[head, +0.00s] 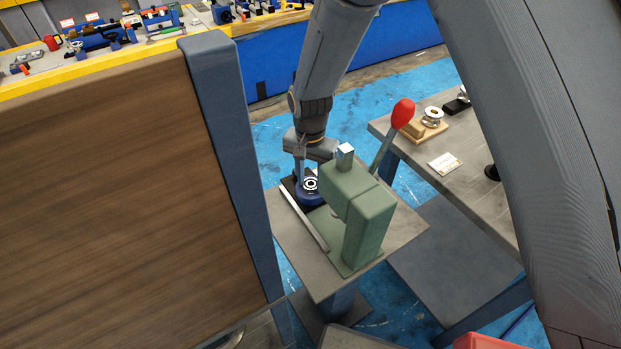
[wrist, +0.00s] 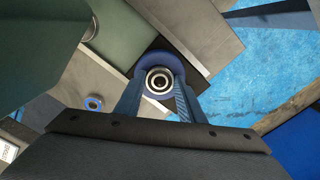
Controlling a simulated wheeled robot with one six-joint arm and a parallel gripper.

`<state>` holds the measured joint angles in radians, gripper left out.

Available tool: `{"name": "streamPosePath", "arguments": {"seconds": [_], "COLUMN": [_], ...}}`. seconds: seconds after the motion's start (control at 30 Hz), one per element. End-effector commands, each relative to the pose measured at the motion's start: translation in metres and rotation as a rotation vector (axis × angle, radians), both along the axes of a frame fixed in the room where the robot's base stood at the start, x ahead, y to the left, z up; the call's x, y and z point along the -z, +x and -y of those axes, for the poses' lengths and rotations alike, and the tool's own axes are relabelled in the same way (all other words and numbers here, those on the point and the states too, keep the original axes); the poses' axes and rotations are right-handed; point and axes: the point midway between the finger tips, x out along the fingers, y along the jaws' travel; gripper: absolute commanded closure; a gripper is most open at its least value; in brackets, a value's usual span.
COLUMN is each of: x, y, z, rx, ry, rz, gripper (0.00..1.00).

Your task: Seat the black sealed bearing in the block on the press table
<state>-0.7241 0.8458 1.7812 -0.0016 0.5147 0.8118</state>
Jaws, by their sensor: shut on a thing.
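The black sealed bearing (wrist: 159,82), with silver rings and a dark centre, is between my gripper's fingertips (wrist: 158,92) in the wrist view. My gripper (head: 301,170) is shut on it. The bearing (head: 311,184) also shows in the head view. The round blue block (wrist: 159,55) surrounds the bearing's outline in the wrist view; it stands on a dark plate beside the press in the head view (head: 309,199). I cannot tell whether the bearing is inside the block's bore or just above it. The fingers hide part of the block. The press table (head: 400,239) is grey.
The green press (head: 367,220), with a red-knobbed lever (head: 402,114), stands close right of my gripper. A side table (head: 465,186) at right holds spools and a card. A blue-ringed part (wrist: 94,103) shows in the wrist view. A wood-panelled bench (head: 120,190) stands at left.

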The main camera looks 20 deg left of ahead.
Motion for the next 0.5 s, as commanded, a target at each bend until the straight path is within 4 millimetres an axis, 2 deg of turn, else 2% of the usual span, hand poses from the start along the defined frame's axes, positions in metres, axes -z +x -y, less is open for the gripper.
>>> {"name": "streamPosePath", "arguments": {"seconds": [0.27, 0.3, 0.4, 0.5], "x": [0.0033, 0.0034, 0.0034, 0.0037], "y": [0.0000, 0.0000, -0.0001, -0.0001], "z": [-0.0001, -0.0001, 0.0001, 0.0005], "rx": [0.000, 0.000, 0.000, 0.000], "ry": [0.000, 0.000, 0.000, -0.001], "rz": [0.000, 0.000, 0.000, 0.000], "gripper": [0.89, 0.61, 0.44, 0.43]}}
